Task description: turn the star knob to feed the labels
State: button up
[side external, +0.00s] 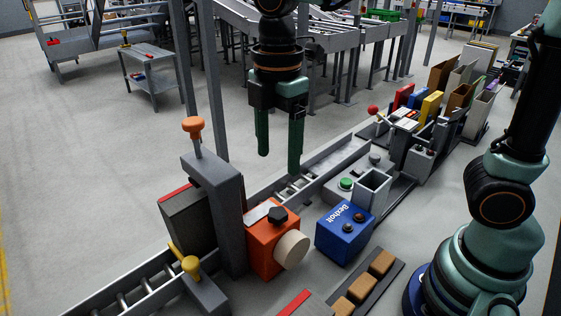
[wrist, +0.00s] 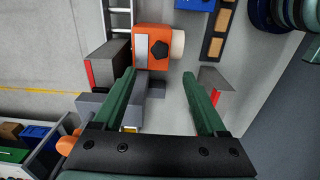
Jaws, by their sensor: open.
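The star knob (side external: 278,215) is black and sits on top of an orange label box (side external: 262,246) with a cream roll (side external: 291,248) on its side. In the wrist view the star knob (wrist: 158,49) shows from above on the orange box (wrist: 152,62), beyond my fingertips. My gripper (side external: 280,162) has two green fingers pointing down, apart and empty. It hangs in the air, above the level of the knob and behind it in the side view. In the wrist view my gripper (wrist: 159,84) is spread wide with nothing between the fingertips.
A grey post (side external: 216,210) with an orange-topped handle (side external: 194,127) stands left of the box. A blue box (side external: 345,232) stands to its right. A roller conveyor (side external: 120,296) runs behind. A tray of brown blocks (side external: 384,262) lies in front.

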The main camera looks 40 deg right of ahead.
aim_at(278, 212)
notch_tip(278, 212, down, 12)
jog(key=shift+f, duration=0.1)
dwell(0.5)
grip_shut()
